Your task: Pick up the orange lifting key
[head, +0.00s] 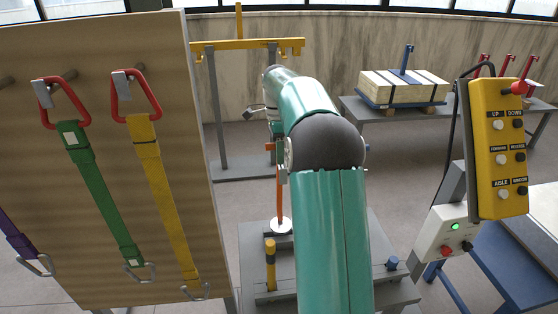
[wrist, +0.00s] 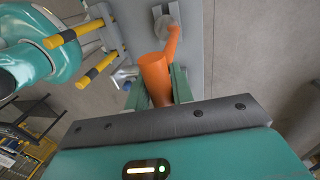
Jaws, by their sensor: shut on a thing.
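The orange lifting key (wrist: 155,72) is between the two green fingers of my gripper (wrist: 157,88) in the wrist view, and the gripper is shut on it. In the head view the key's orange shaft (head: 280,200) hangs below the wrist, upright, with its lower end at a pale round disc (head: 281,226) over the grey stand. Whether the key touches the disc or stands clear of it I cannot tell. My own arm hides much of the gripper in the head view.
A yellow-and-black post (head: 270,264) stands on the grey stand (head: 255,238) near the key. A wooden board (head: 105,220) with hanging slings is on the left. A yellow control pendant (head: 497,150) is on the right. A yellow lifting frame (head: 225,45) stands behind.

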